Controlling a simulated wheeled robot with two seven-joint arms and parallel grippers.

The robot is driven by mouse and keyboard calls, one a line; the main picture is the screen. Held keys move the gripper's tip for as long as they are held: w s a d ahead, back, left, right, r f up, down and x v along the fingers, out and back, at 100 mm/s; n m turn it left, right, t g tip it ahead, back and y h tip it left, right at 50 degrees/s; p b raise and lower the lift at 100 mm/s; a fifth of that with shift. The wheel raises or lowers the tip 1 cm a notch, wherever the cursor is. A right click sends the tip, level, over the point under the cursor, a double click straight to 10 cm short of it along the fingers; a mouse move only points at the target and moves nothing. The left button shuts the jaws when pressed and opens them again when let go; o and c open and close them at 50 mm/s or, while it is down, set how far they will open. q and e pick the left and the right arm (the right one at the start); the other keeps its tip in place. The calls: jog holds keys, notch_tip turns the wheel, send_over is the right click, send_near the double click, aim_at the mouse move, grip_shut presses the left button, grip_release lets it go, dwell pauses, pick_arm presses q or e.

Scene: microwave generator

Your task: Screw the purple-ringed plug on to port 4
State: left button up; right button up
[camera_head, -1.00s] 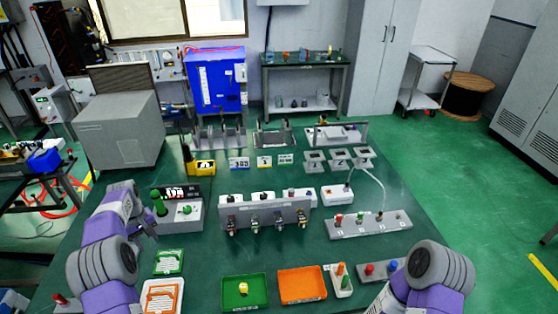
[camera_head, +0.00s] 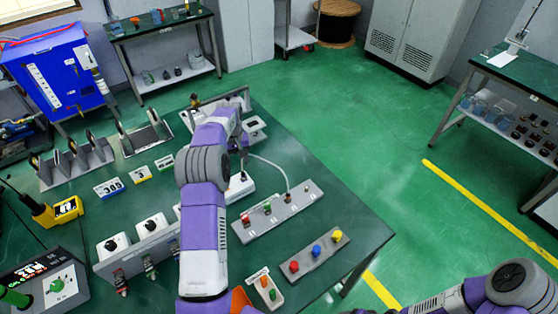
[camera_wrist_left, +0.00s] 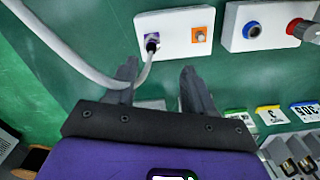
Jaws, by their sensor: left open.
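My left gripper (camera_wrist_left: 160,88) is open and empty, its fingers pointing at a small white box (camera_wrist_left: 175,33). The box has a purple-ringed connector (camera_wrist_left: 152,42) with a grey cable (camera_wrist_left: 72,62) at it and an orange square (camera_wrist_left: 199,35). The cable passes by one finger; I cannot tell whether they touch. In the head view my left arm reaches over the white box (camera_head: 241,187) and hides part of it. The cable (camera_head: 270,163) runs to a grey plug holder (camera_head: 276,212). The port panel (camera_head: 140,256) is partly hidden by my arm; port 4 cannot be made out. My right gripper is out of view.
Red and green plugs stand in the holder. A grey bar (camera_head: 313,256) with red, blue and yellow buttons lies nearer. A yellow device (camera_head: 62,209) and number tags (camera_head: 107,188) are at left. Grey stands (camera_head: 75,163) line the back. Table space right of the cable is clear.

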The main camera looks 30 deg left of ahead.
aim_at(243, 171)
pick_arm(q)
jog(key=shift+w+d+f, duration=0.2)
jog(key=shift+w+f, duration=0.1)
jog(key=shift+f, duration=0.15)
jog(key=shift+w+d+f, duration=0.15)
jog(key=shift+w+f, duration=0.1)
jog(key=shift+f, duration=0.15)
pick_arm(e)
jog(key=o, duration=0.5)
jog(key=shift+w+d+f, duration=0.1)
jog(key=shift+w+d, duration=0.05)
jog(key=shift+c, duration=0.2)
pick_arm(q)
notch_tip(243, 171, down, 6)
jog(key=shift+s+r+b, duration=0.1)
jog(key=shift+b, duration=0.3)
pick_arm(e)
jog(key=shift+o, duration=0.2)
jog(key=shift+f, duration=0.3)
pick_arm(q)
grip_shut()
